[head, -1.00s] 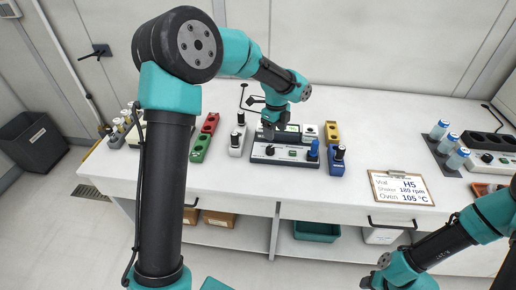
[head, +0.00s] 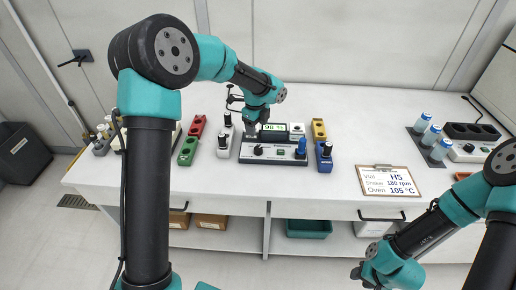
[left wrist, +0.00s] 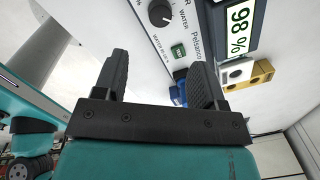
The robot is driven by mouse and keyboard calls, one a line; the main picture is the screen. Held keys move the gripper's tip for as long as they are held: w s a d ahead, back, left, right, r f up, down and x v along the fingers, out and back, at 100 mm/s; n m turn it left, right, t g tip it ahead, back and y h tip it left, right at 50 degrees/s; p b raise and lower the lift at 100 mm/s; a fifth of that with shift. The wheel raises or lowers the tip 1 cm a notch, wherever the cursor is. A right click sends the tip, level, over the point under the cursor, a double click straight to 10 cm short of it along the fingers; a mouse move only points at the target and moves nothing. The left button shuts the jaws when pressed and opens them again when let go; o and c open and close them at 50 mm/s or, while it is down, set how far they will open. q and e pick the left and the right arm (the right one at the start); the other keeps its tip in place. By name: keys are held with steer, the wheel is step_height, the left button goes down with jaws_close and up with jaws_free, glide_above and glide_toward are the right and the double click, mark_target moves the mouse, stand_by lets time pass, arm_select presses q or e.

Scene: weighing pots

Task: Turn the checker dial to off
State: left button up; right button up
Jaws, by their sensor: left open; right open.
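The checker (head: 276,152) is a white and dark box in the middle of the bench with a black dial (head: 258,150) and a lit green display (head: 275,127) reading about 98 %. The dial also shows in the left wrist view (left wrist: 160,13), with WATER lettering beside it; I cannot read its setting surely. My left gripper (head: 250,131) is above the checker's back left, near the dial; in the left wrist view its open fingers (left wrist: 162,80) are empty and apart from the dial. My right gripper (head: 364,276) is low in front of the bench, open and empty.
Red and green blocks (head: 188,151) are to the left, yellow and blue blocks to the right.

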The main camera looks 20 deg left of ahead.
mark_target(258, 148)
arm_select(q)
steer(key=f, duration=1.2)
steer(key=shift+w+d+f, duration=0.1)
steer(key=shift+w+f, duration=0.05)
steer(key=shift+w, duration=0.2)
steer(key=shift+c, duration=0.3)
steer(key=c, duration=0.9)
steer(key=shift+o, duration=0.2)
